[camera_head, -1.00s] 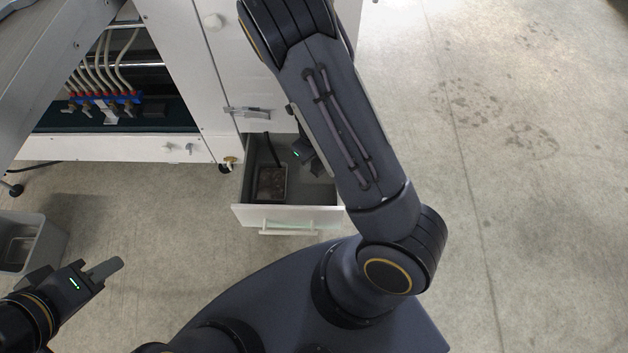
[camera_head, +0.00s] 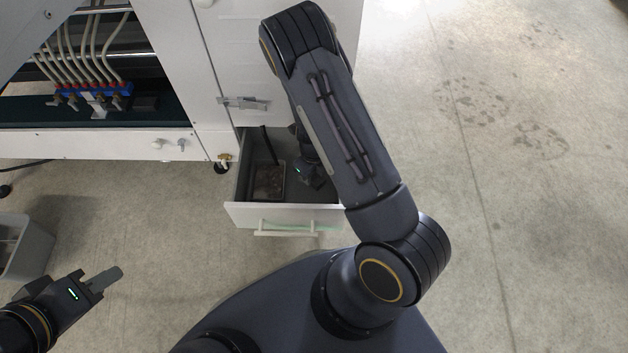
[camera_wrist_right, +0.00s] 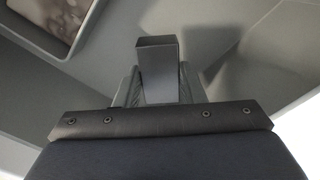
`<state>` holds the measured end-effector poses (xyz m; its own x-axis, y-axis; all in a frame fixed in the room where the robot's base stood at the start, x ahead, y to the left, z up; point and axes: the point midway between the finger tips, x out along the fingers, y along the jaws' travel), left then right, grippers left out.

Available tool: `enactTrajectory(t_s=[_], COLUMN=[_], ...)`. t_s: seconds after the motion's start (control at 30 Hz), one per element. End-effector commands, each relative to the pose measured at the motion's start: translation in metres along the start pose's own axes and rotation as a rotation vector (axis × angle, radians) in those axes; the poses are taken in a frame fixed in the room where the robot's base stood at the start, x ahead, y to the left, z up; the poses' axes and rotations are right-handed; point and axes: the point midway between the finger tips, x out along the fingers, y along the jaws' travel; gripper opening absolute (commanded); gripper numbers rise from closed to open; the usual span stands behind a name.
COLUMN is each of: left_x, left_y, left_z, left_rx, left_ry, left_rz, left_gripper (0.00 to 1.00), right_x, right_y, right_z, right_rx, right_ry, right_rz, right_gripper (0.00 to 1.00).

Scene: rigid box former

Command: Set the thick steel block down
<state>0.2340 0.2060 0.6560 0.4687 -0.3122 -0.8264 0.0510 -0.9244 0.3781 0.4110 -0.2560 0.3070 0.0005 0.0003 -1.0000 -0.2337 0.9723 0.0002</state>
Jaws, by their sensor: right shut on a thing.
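The thick steel block (camera_wrist_right: 158,72) is a plain grey bar in the right wrist view. My right gripper (camera_wrist_right: 160,92) is shut on it, one finger on each side. The block's far end sticks out past the fingertips over the grey drawer floor; I cannot tell whether it touches the floor. In the head view my right gripper (camera_head: 308,172) is inside the open drawer (camera_head: 285,215), partly hidden by my arm, and the block cannot be made out there. My left gripper (camera_head: 104,280) is at the lower left, away from the drawer; its finger gap is unclear.
A light-rimmed tray (camera_head: 269,182) with brownish contents lies in the drawer's left part; its corner shows in the right wrist view (camera_wrist_right: 58,45). A dark rod (camera_head: 270,147) stands behind it. A grey bin (camera_head: 25,250) is at far left. The floor at right is clear.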

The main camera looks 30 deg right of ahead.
Motion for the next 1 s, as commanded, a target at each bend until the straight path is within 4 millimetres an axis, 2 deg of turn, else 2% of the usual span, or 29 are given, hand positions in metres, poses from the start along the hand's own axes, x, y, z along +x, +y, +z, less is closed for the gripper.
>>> enactTrajectory(t_s=[0.03,0.1,0.2,0.57,0.6,0.73,1.0], left_x=[0.007,0.012,0.015,0.015,0.015,0.015,0.014], left_y=[-0.003,-0.005,-0.007,-0.007,-0.007,-0.007,-0.006], left_z=[0.003,0.006,0.008,0.008,0.007,0.007,0.007], left_rx=[0.0,0.0,0.0,0.0,0.0,0.0,0.0], left_ry=[0.0,0.0,0.0,0.0,0.0,0.0,0.0], left_rz=[0.0,0.0,0.0,0.0,0.0,0.0,0.0], left_gripper=[0.32,0.32,0.32,0.32,0.32,0.32,0.32], right_x=[0.013,0.025,0.035,0.037,0.036,0.036,0.035], right_y=[0.0,-0.001,0.0,0.0,0.0,0.0,0.0], right_z=[-0.001,-0.001,-0.001,0.0,0.0,0.0,0.0], right_rx=[0.0,0.001,0.0,0.0,0.0,0.0,0.0], right_ry=[0.002,0.002,0.001,0.0,0.001,0.001,0.0], right_rz=[0.0,0.0,0.0,-0.001,0.0,0.0,0.0], right_gripper=[0.0,0.0,0.0,0.0,0.41,0.58,0.58])
